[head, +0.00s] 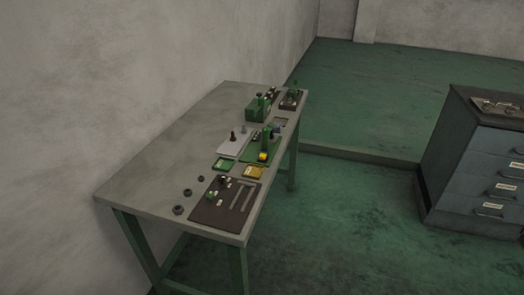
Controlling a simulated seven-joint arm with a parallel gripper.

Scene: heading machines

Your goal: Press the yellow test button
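A small bright yellow round part (263,157), which looks like the yellow test button, sits low on the front of a small green machine (266,140). The machine stands on a green mat or plate (250,150) near the right edge of the workbench (150,165). The part is small in the head view, so its details and whether it is pressed cannot be told. My gripper and arm are not in view.
A green tray (223,165) and a yellow tray (255,173) lie in front of the machine. A dark mat (215,214) with small parts is nearer. Another green machine (257,112) stands behind. A drawer cabinet (470,165) is at right; floor between is clear.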

